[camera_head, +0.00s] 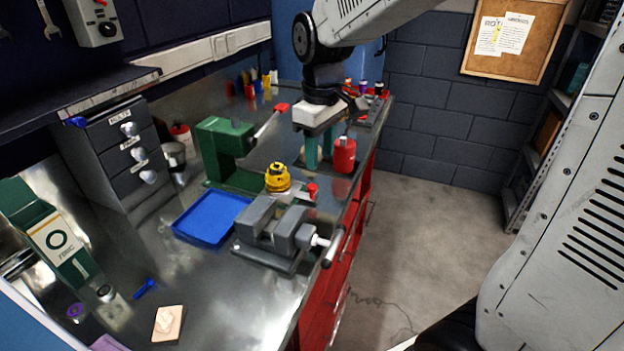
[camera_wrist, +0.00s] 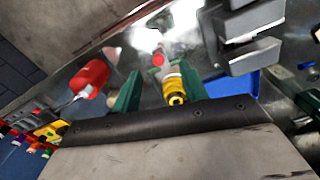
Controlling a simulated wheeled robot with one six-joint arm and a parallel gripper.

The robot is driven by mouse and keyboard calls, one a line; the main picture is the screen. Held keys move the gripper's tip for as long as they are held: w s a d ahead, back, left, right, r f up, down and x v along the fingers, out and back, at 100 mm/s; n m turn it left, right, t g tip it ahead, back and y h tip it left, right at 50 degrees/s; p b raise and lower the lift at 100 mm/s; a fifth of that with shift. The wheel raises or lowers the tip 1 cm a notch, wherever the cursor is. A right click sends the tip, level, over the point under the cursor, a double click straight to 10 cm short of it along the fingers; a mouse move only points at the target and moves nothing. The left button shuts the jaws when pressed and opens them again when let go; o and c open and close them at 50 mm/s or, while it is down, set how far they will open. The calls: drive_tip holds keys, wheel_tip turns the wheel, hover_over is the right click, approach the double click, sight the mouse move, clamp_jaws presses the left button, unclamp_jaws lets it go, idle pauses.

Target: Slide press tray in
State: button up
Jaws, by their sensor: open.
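The green press (camera_head: 225,150) stands on the bench, its red-tipped lever (camera_head: 281,107) raised to the right. A pale tray piece with a red knob (camera_head: 312,190) juts out at the right end of its green base. The red knob (camera_wrist: 158,58) also shows in the wrist view. A yellow ribbed part (camera_head: 278,177) sits by the base behind the vise; whether it rests on the tray is unclear. It also shows in the wrist view (camera_wrist: 174,85), seen between my fingers. My gripper (camera_head: 319,158) points down above the bench, right of the press, open and empty.
A grey vise (camera_head: 275,235) stands in front of the press, with a blue tray (camera_head: 212,218) to its left. A red bottle-like container (camera_head: 344,155) is close beside my fingers. Drawers (camera_head: 125,150) stand at the back left. The bench's front edge runs along the right.

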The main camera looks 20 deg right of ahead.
sight(312, 185)
drive_tip(key=shift+w+a+f+n, duration=0.15)
drive_tip(key=shift+w+f, duration=0.2)
drive_tip(key=shift+w, duration=0.25)
drive_tip(key=shift+w+a+f+n, duration=0.15)
drive_tip(key=shift+w+f, duration=0.2)
drive_tip(key=shift+w, duration=0.2)
drive_tip(key=shift+w+f, duration=0.15)
drive_tip(key=shift+f, duration=0.15)
wheel_tip(312, 185, down, 7)
drive_tip(key=shift+f, duration=0.2)
clamp_jaws()
